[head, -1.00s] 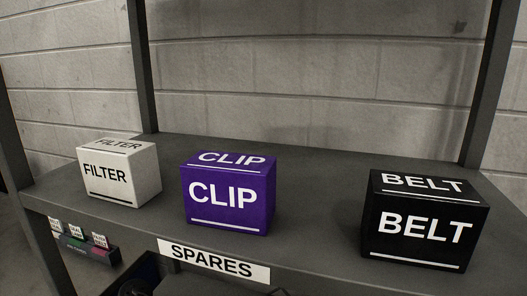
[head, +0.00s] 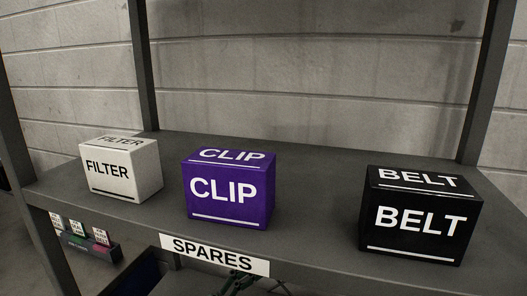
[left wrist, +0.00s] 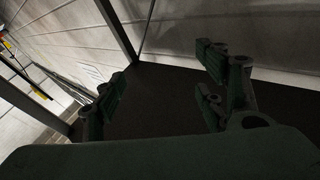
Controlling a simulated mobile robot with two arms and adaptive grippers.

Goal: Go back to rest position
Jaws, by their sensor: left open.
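In the left wrist view my left gripper (left wrist: 165,88) is open, its dark green fingers spread apart with nothing between them. A dark surface and a shelf post lie beyond it. In the head view neither gripper clearly shows; a small dark green part is partly visible at the bottom edge, below the SPARES label. My right gripper is not in view.
A shelf (head: 310,215) holds a white FILTER box (head: 122,170), a purple CLIP box (head: 228,190) and a black BELT box (head: 420,216), set apart. A SPARES label (head: 215,255) is on its front edge. A small rack (head: 88,245) stands lower left.

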